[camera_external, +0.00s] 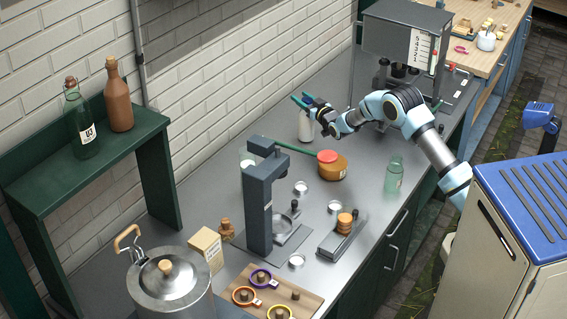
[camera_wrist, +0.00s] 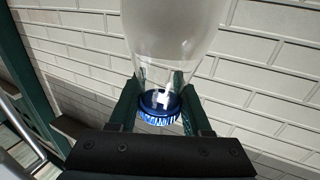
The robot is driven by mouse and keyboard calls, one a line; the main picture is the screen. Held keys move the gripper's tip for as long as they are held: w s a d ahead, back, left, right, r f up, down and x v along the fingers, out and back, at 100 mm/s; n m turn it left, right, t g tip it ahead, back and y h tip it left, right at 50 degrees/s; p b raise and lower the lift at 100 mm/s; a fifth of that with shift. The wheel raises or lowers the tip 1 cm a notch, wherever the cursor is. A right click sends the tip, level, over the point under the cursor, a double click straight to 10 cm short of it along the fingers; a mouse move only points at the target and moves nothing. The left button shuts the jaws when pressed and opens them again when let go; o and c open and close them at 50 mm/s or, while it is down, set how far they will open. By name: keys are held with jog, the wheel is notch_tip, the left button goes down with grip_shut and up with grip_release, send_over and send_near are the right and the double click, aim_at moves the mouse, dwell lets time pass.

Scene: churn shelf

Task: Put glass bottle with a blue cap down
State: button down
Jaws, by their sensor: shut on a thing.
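The glass bottle with a blue cap (camera_wrist: 172,50) fills the upper middle of the wrist view. Its body is pale and frosted, and its blue cap (camera_wrist: 158,106) sits between the fingers of my gripper (camera_wrist: 157,88). In the external view the pale bottle (camera_external: 306,126) hangs below my gripper (camera_external: 303,99), roughly upright, near the wall at the back of the grey counter (camera_external: 370,215). My gripper is shut on the bottle at its cap end. I cannot tell whether the bottle's base touches the counter.
A greenish bottle (camera_external: 394,174) stands near the counter's front edge.

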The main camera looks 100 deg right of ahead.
jog(key=shift+c, duration=1.8)
grip_release()
jog(key=shift+f, duration=0.1)
jog(key=shift+r, duration=0.25)
jog(key=b+v, duration=0.4)
jog(key=v, duration=0.8)
jog(key=shift+f, duration=0.15)
